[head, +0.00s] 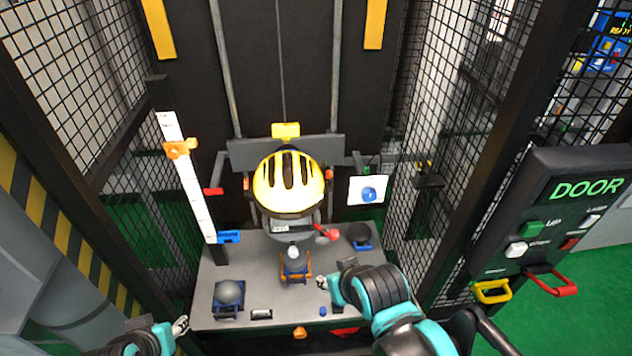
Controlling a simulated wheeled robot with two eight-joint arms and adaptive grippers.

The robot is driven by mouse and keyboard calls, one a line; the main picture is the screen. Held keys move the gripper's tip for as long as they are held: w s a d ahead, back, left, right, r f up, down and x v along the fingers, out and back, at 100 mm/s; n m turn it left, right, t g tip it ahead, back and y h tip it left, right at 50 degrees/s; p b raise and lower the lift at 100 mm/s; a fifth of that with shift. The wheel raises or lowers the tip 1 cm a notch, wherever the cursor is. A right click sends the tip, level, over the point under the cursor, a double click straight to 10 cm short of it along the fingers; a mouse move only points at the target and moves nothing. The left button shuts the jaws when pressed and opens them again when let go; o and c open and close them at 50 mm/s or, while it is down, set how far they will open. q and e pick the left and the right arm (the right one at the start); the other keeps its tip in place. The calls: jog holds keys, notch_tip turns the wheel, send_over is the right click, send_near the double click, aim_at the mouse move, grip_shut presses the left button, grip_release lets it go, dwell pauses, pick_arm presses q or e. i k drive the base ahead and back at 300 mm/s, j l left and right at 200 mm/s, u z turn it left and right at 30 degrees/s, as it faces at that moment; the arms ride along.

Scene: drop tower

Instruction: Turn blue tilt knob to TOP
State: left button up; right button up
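The blue tilt knob (369,195) sits on a small white plate (355,186) to the right of the yellow helmet (270,185). Any marks on the plate are too small to read, so the knob's setting cannot be told. My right gripper (322,283) is over the grey table, below and left of the knob and clear of it. My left gripper (181,326) is at the table's front left corner, far from the knob. Both grippers are too small in view to tell whether their fingers are open. No held object shows in either.
The helmet hangs above the grey table (262,246), which carries several small blue and orange fixtures with dark domes. A white scale (188,180) stands at left. Mesh walls flank the bay. A DOOR panel (577,205) with red and yellow handles is at right.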

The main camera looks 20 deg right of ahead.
aim_at(369, 195)
jog(key=l+z, duration=0.2)
jog(key=z, duration=1.4)
jog(key=i+j, duration=0.05)
